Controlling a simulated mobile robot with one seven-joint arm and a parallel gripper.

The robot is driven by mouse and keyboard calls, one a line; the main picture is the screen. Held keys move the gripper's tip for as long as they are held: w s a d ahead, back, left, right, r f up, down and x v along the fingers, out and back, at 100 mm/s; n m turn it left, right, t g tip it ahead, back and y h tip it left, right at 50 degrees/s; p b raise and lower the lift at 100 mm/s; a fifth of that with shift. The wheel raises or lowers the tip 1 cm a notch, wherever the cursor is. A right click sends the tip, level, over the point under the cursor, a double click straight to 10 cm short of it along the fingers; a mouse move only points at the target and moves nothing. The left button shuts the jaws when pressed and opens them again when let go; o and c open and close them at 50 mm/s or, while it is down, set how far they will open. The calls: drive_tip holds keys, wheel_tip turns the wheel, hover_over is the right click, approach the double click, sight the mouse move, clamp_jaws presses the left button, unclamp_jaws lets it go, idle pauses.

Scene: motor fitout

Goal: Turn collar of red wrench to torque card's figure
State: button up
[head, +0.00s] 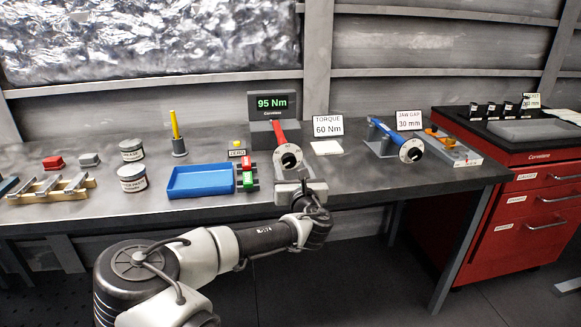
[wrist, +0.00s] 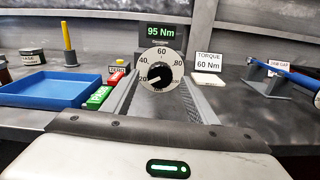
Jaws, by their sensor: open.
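The red wrench (head: 279,133) rests in a stand at the back of the bench. Its round white collar (head: 288,156) faces me and shows large in the wrist view (wrist: 161,57), with numbers from 20 to 100. The display (head: 271,103) above reads 95 Nm. The torque card (head: 328,126) reads 60 Nm; it also shows in the wrist view (wrist: 208,63). My gripper (wrist: 160,92) is open, its fingers on either side of the collar in that view. Whether they touch it I cannot tell.
A blue wrench (head: 391,132) with its own dial stands to the right, by a jaw gap card (head: 409,121) reading 30 mm. A blue tray (head: 201,181) and red and green blocks (head: 248,177) lie close left of my gripper. A red cabinet (head: 530,190) stands far right.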

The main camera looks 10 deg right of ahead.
drive_tip(key=shift+w, duration=1.1)
drive_tip(key=c, duration=1.1)
drive_tip(key=shift+o, duration=0.2)
